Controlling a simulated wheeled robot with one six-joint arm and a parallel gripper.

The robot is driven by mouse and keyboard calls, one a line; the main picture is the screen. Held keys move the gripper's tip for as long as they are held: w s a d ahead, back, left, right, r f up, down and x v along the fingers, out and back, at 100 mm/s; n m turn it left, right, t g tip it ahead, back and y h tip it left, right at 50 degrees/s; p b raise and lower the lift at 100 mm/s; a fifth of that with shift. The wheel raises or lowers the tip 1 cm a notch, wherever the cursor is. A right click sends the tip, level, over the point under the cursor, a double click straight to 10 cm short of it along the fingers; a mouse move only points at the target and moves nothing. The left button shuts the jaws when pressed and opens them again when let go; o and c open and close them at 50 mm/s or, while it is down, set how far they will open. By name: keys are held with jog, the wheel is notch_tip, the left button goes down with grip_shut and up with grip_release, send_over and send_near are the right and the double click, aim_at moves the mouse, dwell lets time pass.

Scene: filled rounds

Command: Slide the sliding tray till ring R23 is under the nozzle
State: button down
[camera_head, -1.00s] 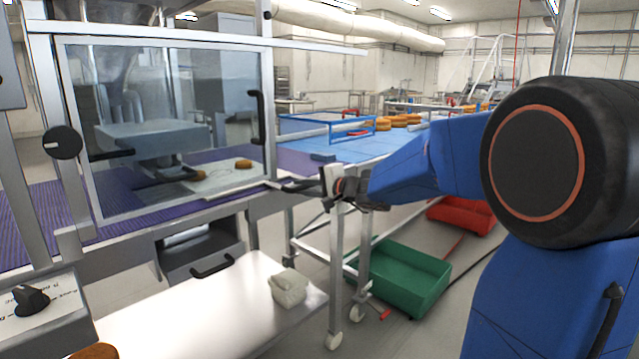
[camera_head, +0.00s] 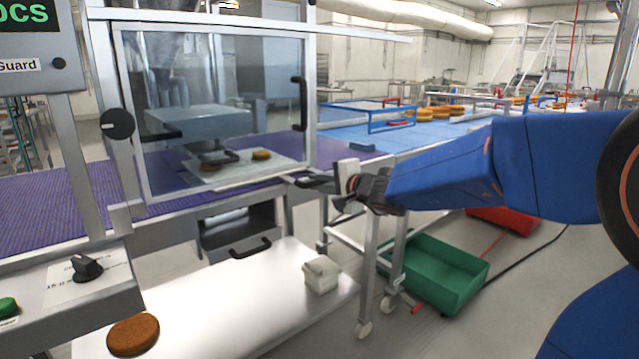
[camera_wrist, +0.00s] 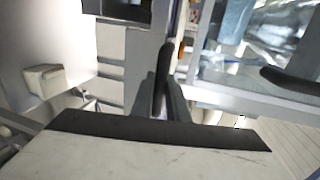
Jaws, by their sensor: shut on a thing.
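The sliding tray (camera_head: 252,173) is a pale flat sheet behind the clear guard, at the left in the head view. Two brown rings sit on it: the right ring (camera_head: 261,155) is clear of the nozzle head, and the left ring (camera_head: 209,166) is partly hidden under it. No ring label is readable, so I cannot tell which is R23. The nozzle head (camera_head: 214,157) hangs below a grey block. In the wrist view the dark fingers (camera_wrist: 166,85) are close together.
The guard window (camera_head: 225,75) with a black handle stands in front of the nozzle. A purple belt (camera_head: 60,205) runs below. A white table (camera_head: 240,310) with a loose ring (camera_head: 133,335) and a pale block (camera_head: 321,274) is nearer. A green crate (camera_head: 440,270) stands on the floor.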

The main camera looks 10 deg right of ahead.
jog(key=c, duration=1.7)
grip_release()
jog(key=shift+c, duration=0.2)
jog(key=v, duration=1.7)
jog(key=shift+s, duration=0.15)
jog(key=shift+d, duration=0.1)
jog(key=s+a+f+n+g, duration=0.3)
jog(key=s+a+f+n, duration=0.1)
jog(key=s+f, duration=0.25)
jog(key=s+a+f+n+g, duration=0.3)
jog(key=s+f+n, duration=0.15)
jog(key=s, duration=0.25)
jog(key=s+d+f+n+g+h, duration=0.3)
jog(key=s+d+f+h, duration=0.3)
jog(key=s, duration=0.6)
notch_tip(320, 180, down, 3)
jog(key=d+n, duration=0.1)
jog(key=d, duration=0.1)
jog(key=shift+d+h, duration=0.3)
